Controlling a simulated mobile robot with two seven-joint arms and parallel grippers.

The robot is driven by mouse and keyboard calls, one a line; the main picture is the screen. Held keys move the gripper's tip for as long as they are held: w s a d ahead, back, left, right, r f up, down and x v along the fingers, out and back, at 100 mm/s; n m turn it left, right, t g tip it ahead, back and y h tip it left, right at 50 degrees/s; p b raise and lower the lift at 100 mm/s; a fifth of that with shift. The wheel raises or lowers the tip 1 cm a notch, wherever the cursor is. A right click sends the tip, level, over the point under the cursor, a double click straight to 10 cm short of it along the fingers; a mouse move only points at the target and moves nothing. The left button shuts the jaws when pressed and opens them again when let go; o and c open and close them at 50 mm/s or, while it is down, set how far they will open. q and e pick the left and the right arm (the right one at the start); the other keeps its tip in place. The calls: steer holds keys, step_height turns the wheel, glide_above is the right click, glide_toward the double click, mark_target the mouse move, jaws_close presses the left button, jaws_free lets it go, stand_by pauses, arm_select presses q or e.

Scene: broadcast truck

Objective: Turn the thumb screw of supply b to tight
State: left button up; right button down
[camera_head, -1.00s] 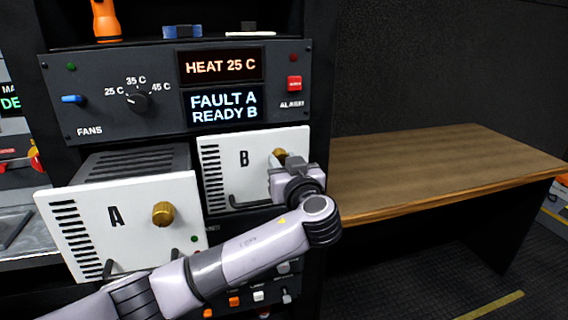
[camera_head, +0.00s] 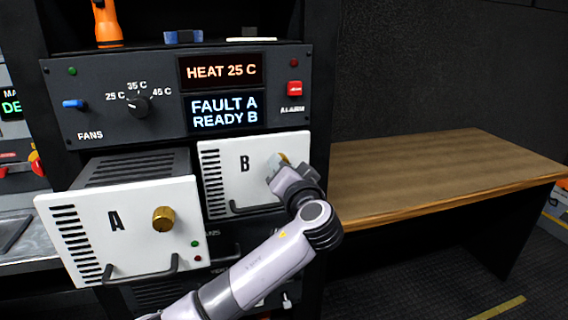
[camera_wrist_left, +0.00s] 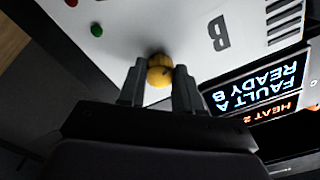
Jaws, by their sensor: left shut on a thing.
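Supply B (camera_head: 224,160) is a white-faced unit seated in the rack, with slots on its left side and a handle low on its face. Its brass thumb screw (camera_wrist_left: 159,70) sits between the fingers of my left gripper (camera_wrist_left: 160,84) in the left wrist view. The gripper is shut on the screw. I cannot tell from the frames how tight the screw is. My right gripper is not in view.
Supply A (camera_head: 90,228) sticks out of the rack at left, with its own brass screw (camera_head: 163,219) and a handle. The panel above has a fan knob (camera_head: 137,104), displays reading HEAT 25 C and FAULT A READY B, and a red alarm button (camera_head: 295,88). A bare wooden table (camera_head: 440,170) stands at right.

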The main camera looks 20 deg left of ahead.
arm_select(q)
steer(key=m+p, duration=0.2)
steer(key=m, duration=0.2)
steer(key=shift+r+m, duration=0.1)
steer(key=shift+m, duration=0.2)
steer(key=m+p, duration=0.1)
steer(key=m, duration=0.2)
steer(key=shift+m, duration=0.3)
steer(key=m, duration=0.3)
steer(key=shift+m, duration=0.3)
steer(key=m, duration=0.3)
steer(key=shift+m, duration=0.3)
steer(key=m, duration=0.6)
steer(key=shift+m, duration=0.3)
steer(key=o, duration=1)
steer(key=shift+o, duration=0.2)
